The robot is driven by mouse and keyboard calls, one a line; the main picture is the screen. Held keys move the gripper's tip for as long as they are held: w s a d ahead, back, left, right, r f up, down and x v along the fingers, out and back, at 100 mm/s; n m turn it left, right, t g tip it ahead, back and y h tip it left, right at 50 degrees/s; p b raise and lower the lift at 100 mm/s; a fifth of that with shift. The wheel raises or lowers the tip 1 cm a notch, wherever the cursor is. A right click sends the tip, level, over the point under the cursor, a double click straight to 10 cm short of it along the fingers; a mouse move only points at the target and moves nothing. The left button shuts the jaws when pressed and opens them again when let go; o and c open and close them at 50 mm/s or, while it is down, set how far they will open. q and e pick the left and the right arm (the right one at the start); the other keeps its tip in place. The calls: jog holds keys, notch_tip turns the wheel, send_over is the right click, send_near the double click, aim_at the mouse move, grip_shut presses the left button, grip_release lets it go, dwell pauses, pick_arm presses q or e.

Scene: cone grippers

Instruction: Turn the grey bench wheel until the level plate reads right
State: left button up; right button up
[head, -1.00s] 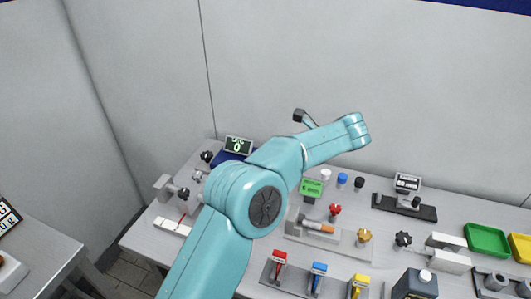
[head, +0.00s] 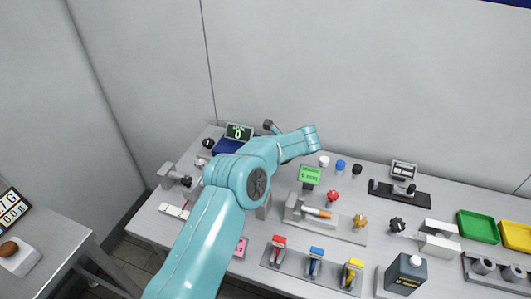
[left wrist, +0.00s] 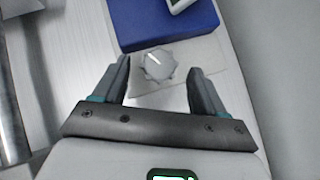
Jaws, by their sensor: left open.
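A grey scalloped knob (left wrist: 158,65) with a white pointer line, apparently the bench wheel, shows in the left wrist view. It sits on a pale plate beside a blue box. My left gripper (left wrist: 160,68) is open, with one finger on each side of the knob in the picture; I cannot tell whether they touch it. In the head view my left arm hides the knob and most of the gripper. A dark display (head: 238,131) with a green 0 stands on the blue box (head: 229,146). I cannot tell which item is the level plate. My right gripper is not in view.
Red, blue and yellow levers (head: 315,266) stand at the bench front. A dark canister (head: 405,275) stands to their right. Green (head: 476,225) and yellow trays (head: 517,236) lie farther right. A white strip with a red mark (head: 174,209) lies at left. A wall closes the back.

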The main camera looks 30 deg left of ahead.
pick_arm(q)
jog(key=shift+a+f, duration=0.25)
jog(key=shift+a, duration=0.1)
jog(key=c, duration=1.1)
jog(key=shift+o, duration=0.2)
jog(key=shift+s+a+f+m+t+b, duration=0.1)
jog(key=shift+s+m+t+b, duration=0.05)
jog(key=shift+m+t+b, duration=0.6)
jog(key=shift+m+t+h, duration=0.35)
jog(key=shift+m+h, duration=0.05)
jog(key=shift+m, duration=0.35)
jog(key=o, duration=1.1)
jog(key=shift+c, duration=0.2)
jog(key=shift+s, duration=0.1)
